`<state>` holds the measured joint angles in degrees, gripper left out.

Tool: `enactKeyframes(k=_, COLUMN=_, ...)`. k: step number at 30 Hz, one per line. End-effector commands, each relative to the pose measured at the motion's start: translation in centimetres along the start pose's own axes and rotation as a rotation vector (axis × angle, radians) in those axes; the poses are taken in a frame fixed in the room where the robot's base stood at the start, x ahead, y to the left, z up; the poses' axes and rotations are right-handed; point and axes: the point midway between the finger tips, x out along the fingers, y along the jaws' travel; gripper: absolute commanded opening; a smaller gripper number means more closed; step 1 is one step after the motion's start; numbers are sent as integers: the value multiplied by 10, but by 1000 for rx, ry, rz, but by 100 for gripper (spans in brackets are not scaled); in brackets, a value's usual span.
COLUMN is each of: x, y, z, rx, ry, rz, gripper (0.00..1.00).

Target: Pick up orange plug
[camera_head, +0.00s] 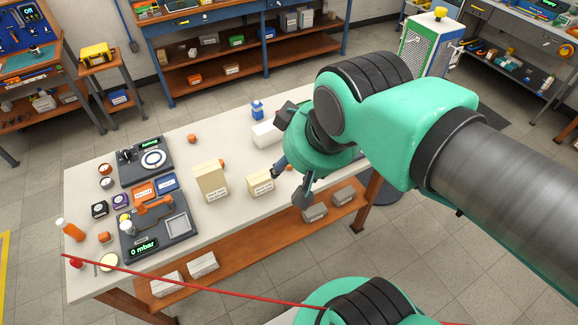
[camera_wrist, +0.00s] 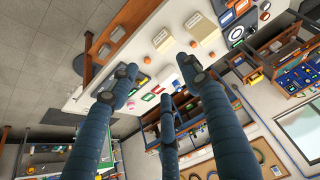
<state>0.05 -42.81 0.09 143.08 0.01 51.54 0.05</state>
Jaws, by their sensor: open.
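Several small orange pieces sit on the white workbench (camera_head: 85,185); I cannot tell which one is the orange plug. One orange piece (camera_head: 192,138) stands alone near the back edge. Another orange piece (camera_head: 105,237) is by the pressure device at the front left. A third (camera_head: 222,163) is partly hidden behind the larger cream box. My gripper (camera_head: 288,184) is at the right end of the bench, beside the smaller cream box (camera_head: 260,184). Its fingers are spread and empty in the wrist view (camera_wrist: 158,78).
The larger cream box (camera_head: 210,183) stands mid-bench. The device reading "0 mbar" (camera_head: 155,236), a dial device (camera_head: 148,160) and an orange bottle (camera_head: 70,230) crowd the left. A blue bottle (camera_head: 257,109) and a white box (camera_head: 265,134) are at the back. A red line crosses the front.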

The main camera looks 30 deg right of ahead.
Motion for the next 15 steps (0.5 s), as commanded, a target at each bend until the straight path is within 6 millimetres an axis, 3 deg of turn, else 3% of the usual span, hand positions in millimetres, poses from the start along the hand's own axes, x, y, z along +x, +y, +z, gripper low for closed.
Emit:
enactKeyframes(k=8, x=13, y=6, z=-22, rx=29, ry=-37, rz=8, gripper=48)
enactKeyframes(k=15, x=43, y=19, z=-61, rx=89, ry=-101, rz=24, gripper=48)
